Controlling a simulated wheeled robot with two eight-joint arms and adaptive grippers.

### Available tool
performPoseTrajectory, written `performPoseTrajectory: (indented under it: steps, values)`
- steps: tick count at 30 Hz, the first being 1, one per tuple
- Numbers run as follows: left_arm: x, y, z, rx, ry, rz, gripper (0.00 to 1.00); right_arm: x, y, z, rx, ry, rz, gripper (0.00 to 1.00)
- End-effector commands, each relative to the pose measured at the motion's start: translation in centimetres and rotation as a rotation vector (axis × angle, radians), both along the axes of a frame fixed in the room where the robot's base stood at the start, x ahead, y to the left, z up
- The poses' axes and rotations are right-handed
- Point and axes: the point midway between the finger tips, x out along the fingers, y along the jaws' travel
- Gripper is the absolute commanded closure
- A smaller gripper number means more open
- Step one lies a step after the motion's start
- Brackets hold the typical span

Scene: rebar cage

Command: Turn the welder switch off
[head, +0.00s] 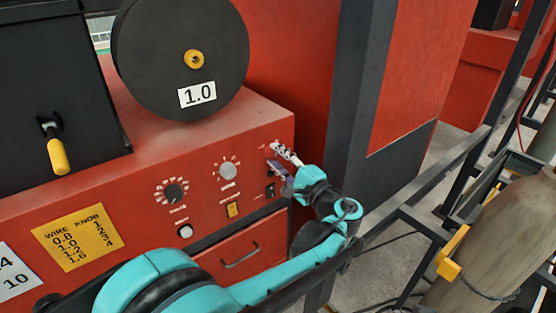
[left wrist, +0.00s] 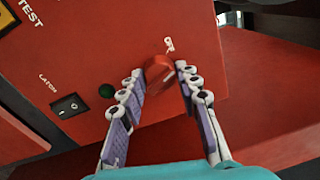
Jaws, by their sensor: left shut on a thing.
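The red welder (head: 270,128) fills the left and middle of the head view. My left gripper (head: 281,168) is at the right end of its front panel. In the left wrist view, the fingers of my left gripper (left wrist: 166,88) stand either side of a red rotary switch (left wrist: 160,72) and are shut on it. A small white label (left wrist: 169,44) sits just above the switch; I cannot read it surely. My right gripper is not in view.
A green lamp (left wrist: 106,90) and a black LATCH rocker (left wrist: 70,105) sit left of the switch. A dark post (head: 352,100) and rails stand right.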

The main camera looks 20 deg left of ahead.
Motion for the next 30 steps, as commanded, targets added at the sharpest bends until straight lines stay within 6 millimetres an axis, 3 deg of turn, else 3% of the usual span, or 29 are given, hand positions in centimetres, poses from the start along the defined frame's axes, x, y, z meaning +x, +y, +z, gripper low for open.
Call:
performPoseTrajectory:
  steps: [15,30]
  values:
    - [0.01,-0.02,-0.12,-0.203,-0.257,0.001,0.96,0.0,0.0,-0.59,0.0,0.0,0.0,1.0]
    - [0.02,-0.02,-0.12,-0.24,-0.303,0.0,0.96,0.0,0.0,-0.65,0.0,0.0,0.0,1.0]
